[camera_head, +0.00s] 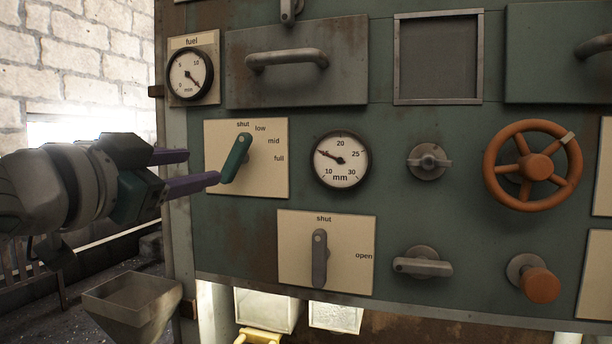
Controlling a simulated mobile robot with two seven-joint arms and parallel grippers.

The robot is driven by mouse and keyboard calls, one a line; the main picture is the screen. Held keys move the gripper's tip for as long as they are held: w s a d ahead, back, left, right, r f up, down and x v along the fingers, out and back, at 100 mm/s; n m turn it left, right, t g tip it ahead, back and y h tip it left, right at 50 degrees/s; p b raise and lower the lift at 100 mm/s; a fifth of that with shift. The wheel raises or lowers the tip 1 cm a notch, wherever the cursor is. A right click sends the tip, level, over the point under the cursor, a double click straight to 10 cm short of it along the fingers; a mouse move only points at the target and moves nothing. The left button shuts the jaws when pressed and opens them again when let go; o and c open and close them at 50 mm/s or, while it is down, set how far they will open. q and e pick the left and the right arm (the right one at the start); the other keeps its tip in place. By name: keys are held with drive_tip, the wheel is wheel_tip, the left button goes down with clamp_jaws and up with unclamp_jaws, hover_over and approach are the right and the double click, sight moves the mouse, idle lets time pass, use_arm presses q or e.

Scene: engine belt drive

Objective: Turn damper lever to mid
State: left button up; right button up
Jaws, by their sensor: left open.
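The green lever (237,157) sits on a cream plate (265,179) marked shut, low, mid and full. Its upper end lies just below and right of the word shut, and its lower end points down and left. The mid mark is to the right of the lever. No label reading damper shows. My left gripper (203,167) comes in from the left with purple fingers. It is open, with the lower fingertip close to the lever's lower end; I cannot tell whether they touch. My right gripper is not in view.
A second plate (350,276) below has a grey lever (319,258) pointing up to shut. A mm gauge (341,160), a grey knob (428,161) and an orange handwheel (533,165) are to the right. A fuel gauge (189,74) is above left.

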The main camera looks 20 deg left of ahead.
sight(231, 162)
use_arm(q)
drive_tip(key=w, duration=0.8)
drive_tip(key=shift+w+p, duration=0.3)
drive_tip(key=shift+w, duration=0.05)
clamp_jaws()
